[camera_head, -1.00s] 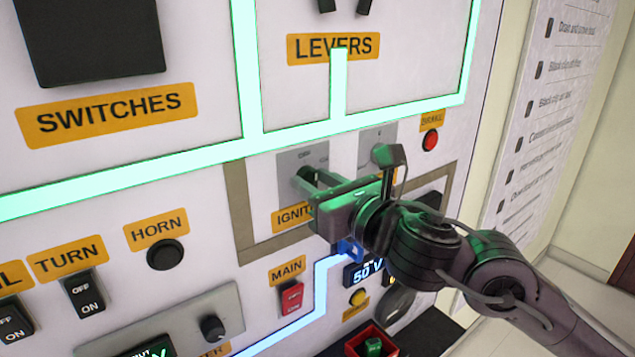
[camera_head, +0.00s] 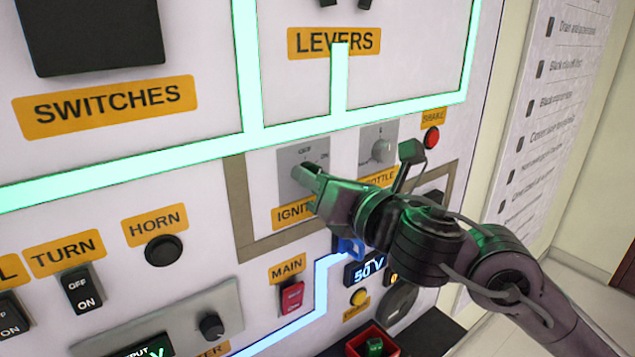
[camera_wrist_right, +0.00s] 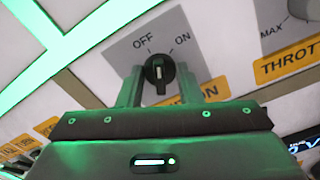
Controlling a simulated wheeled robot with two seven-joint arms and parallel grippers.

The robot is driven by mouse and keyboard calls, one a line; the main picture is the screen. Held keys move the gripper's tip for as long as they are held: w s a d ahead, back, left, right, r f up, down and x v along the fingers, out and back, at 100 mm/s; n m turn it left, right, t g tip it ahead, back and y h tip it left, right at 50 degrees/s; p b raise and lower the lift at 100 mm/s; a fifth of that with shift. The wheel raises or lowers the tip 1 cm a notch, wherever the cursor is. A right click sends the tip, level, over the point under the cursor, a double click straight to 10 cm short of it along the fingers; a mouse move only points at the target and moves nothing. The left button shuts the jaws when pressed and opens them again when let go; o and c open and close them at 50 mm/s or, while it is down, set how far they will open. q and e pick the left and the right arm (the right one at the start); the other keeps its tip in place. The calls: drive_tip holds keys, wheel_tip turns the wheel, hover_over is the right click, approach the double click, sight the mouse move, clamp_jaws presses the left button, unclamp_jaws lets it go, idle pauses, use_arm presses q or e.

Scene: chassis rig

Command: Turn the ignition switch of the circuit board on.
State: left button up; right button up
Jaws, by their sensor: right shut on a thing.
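The ignition switch is a dark round knob (camera_wrist_right: 160,73) with a light mark, on a grey plate (camera_wrist_right: 190,60) labelled OFF and ON. In the wrist view its mark points roughly between the two labels; the exact setting is hard to tell. My right gripper (camera_head: 308,174) is at the plate above the orange IGNITION label (camera_head: 290,214), which it partly covers. In the wrist view its two fingers (camera_wrist_right: 159,84) stand on either side of the knob, shut on it. In the head view the gripper hides most of the knob. My left gripper is in neither view.
The throttle knob (camera_head: 383,151) is just right of my gripper, with a red button (camera_head: 431,138) beyond it. Below are a blue part (camera_head: 349,247), a 50 V display (camera_head: 366,270) and the red MAIN switch (camera_head: 292,297). The HORN button (camera_head: 164,250) is left.

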drive_tip(key=shift+m, duration=3.6)
drive_tip(key=o, duration=1)
drive_tip(key=b+v, duration=0.1)
drive_tip(key=v, duration=0.7)
